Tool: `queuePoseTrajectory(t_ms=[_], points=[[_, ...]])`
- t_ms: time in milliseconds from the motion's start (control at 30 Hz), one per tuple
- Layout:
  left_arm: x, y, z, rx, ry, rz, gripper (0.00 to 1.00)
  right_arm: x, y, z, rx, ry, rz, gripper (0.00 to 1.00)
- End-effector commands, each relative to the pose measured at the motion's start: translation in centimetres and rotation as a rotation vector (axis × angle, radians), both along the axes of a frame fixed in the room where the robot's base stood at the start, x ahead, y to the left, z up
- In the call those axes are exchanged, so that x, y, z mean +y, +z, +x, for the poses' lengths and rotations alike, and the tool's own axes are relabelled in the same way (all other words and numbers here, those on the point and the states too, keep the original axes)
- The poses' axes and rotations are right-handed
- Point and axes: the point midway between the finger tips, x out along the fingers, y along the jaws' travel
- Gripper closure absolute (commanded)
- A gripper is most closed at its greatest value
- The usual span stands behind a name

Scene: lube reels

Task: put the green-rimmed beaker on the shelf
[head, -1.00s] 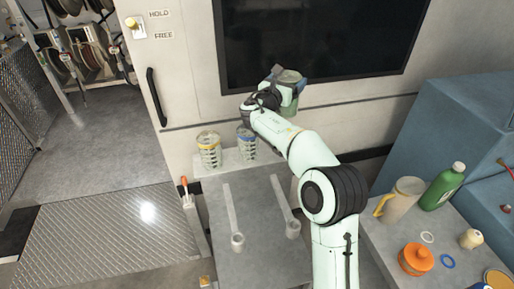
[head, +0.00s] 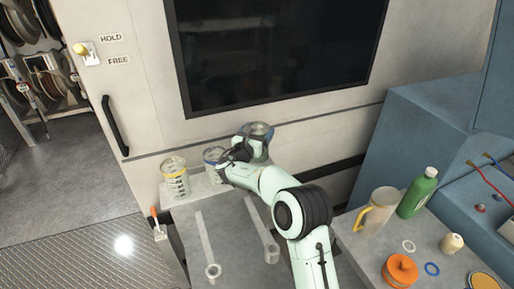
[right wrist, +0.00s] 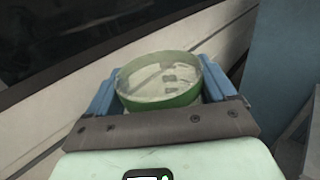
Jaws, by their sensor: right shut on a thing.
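The green-rimmed beaker (right wrist: 160,82) is clear with a green band, upright between the blue fingers of my right gripper (right wrist: 160,90) in the right wrist view. In the head view, my right gripper (head: 256,137) is beside the blue-rimmed beaker (head: 213,160), to its right, and the held beaker is mostly hidden by the gripper and arm. The shelf (head: 203,186) is a pale ledge along the wall. I cannot tell whether the held beaker touches it. My left gripper is out of view.
A yellow-rimmed beaker (head: 174,176) stands at the shelf's left end. A dark panel (head: 270,50) is on the wall above. At right, a table holds a beige mug (head: 378,210), a green bottle (head: 418,192) and an orange container (head: 400,270). The grey surface (head: 234,240) in front bears two pale strips.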

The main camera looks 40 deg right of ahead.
Motion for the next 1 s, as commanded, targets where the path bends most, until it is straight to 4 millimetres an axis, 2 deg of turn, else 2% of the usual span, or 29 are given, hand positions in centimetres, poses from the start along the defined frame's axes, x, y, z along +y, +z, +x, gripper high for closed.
queuePoseTrajectory(t_ms=[267, 500, 900, 933, 967, 1000], points=[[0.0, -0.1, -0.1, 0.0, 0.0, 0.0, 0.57, -0.1, -2.1, 0.0, -0.003, -0.001, -0.002, 0.88], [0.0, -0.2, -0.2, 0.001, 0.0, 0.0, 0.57, -0.1, -5.5, 0.0, -0.002, -0.002, -0.001, 0.88], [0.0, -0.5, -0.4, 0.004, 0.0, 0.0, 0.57, 0.0, -6.1, 0.0, -0.003, -0.001, -0.002, 0.88], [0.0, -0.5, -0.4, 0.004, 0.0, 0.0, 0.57, 0.0, -6.3, 0.0, -0.001, 0.0, 0.0, 0.12], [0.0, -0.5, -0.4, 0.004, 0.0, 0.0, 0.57, 0.0, -6.2, 0.0, -0.002, -0.001, 0.0, 0.03], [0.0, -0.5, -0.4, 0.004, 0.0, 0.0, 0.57, 0.0, -6.2, 0.0, -0.002, -0.001, 0.0, 0.0]])
